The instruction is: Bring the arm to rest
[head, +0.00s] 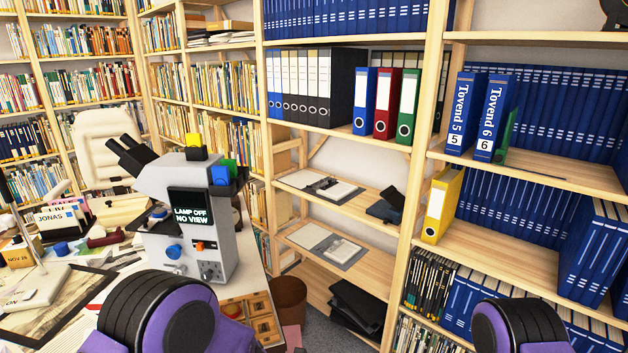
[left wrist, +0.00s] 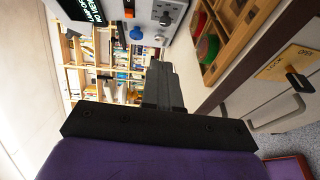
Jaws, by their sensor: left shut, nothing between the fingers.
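My left gripper (left wrist: 160,70) shows in the left wrist view, its dark fingers shut together with nothing between them. It points past the front of a grey microscope and the edge of a desk. In the head view my left arm shows as a purple and black link at the bottom left; its gripper is hidden there. My right arm shows as a purple and black link at the bottom right; its gripper is out of view.
The microscope (head: 205,235), its screen reading "LAMP OFF NO VIEW", stands on the cluttered desk close to my left arm. A wooden compartment tray (head: 232,312) lies at the desk's edge. A brown bin (head: 289,300) stands on the floor. Wooden shelves (head: 560,172) with binders line the right.

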